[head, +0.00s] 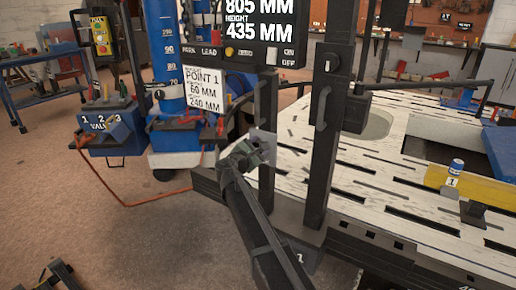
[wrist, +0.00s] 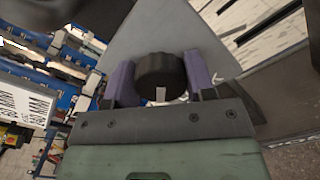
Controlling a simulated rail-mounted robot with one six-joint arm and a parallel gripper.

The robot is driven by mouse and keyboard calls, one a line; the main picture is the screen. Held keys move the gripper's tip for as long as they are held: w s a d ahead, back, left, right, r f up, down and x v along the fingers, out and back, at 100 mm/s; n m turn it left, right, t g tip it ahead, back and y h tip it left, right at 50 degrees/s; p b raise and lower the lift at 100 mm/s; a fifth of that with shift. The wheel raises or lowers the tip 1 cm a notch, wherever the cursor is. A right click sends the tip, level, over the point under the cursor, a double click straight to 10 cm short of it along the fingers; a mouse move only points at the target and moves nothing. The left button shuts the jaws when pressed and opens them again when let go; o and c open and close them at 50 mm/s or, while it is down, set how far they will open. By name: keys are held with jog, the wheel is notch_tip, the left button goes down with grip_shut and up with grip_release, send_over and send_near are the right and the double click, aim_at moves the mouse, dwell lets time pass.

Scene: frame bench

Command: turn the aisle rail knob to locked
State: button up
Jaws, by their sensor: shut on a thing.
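The aisle rail knob (wrist: 160,72) is a round black knob with a pale pointer mark in the wrist view. It sits on a grey plate (wrist: 165,30). The pale mark is at the knob's bottom side in that picture. My gripper (wrist: 160,82) has one purple finger on each side of the knob and is shut on it. In the head view my gripper (head: 257,150) is at the frame bench's near left corner, by the dark upright, and the knob is not distinguishable there. A white mark shows on the plate right of the knob; other lettering is hidden or unreadable.
The slatted white bench top (head: 345,165) lies to the right, with a yellow bar (head: 485,190) and a small blue-topped can (head: 456,168) on it. A dark upright post (head: 325,150) stands just right of my gripper. A blue column (head: 168,100) stands behind left.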

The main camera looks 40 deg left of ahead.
jog(key=m, duration=0.4)
jog(key=shift+d+f+m, duration=0.1)
jog(key=shift+m, duration=1.9)
jog(key=o, duration=0.9)
jog(key=shift+o, duration=0.2)
jog(key=s+d, duration=0.1)
jog(key=s, duration=0.9)
jog(key=shift+s, duration=0.4)
